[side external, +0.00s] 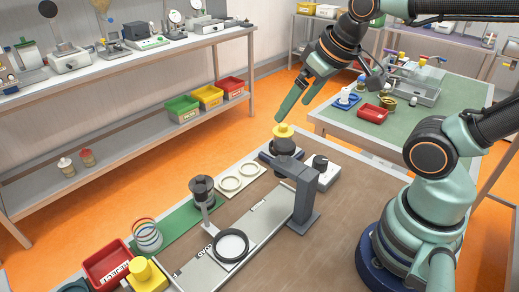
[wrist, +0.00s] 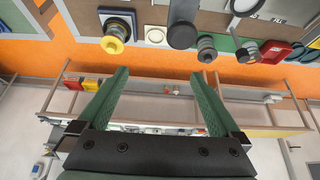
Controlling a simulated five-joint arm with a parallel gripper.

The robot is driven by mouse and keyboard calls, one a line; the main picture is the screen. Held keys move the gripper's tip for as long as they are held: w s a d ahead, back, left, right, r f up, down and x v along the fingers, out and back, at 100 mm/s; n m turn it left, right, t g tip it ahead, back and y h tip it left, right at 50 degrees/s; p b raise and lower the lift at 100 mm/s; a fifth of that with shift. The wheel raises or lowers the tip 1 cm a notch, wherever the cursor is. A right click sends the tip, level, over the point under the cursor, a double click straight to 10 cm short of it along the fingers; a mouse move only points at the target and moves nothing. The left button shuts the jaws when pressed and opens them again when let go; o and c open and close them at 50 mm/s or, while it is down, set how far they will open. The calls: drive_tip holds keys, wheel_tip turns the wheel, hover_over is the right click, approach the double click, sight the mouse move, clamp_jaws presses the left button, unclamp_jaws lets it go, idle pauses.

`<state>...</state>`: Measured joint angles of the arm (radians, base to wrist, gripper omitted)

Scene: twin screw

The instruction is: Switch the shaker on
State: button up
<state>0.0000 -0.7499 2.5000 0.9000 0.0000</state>
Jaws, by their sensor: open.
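My gripper (side external: 293,111) is open and empty, its two green fingers apart, above the far edge of the brown bench. The wrist view also shows my gripper (wrist: 158,73) with nothing between the fingers. Just below it in the side view, a dark jar with a yellow cap (side external: 284,131) stands upright on a dark base. The yellow cap (wrist: 114,43) is at upper left in the wrist view, apart from the fingers. Right of the jar is a pale box (side external: 328,179) with a black knob (side external: 320,162). I cannot tell for certain which device is the shaker or its switch state.
A grey post with an arm (side external: 304,201) stands close beside the jar. A dark-topped stand (side external: 202,188), a black ring (side external: 231,245), a red tray (side external: 108,264) and a yellow object (side external: 147,276) lie nearer the camera. Open floor separates the bench from the shelves.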

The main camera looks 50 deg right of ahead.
drive_tip(key=c, duration=0.3)
drive_tip(key=n+g, duration=0.6)
drive_tip(key=n, duration=0.2)
approach(320, 159)
drive_tip(key=f, duration=0.9)
drive_tip(key=shift+s+f, duration=0.2)
drive_tip(key=shift+f, duration=0.15)
clamp_jaws()
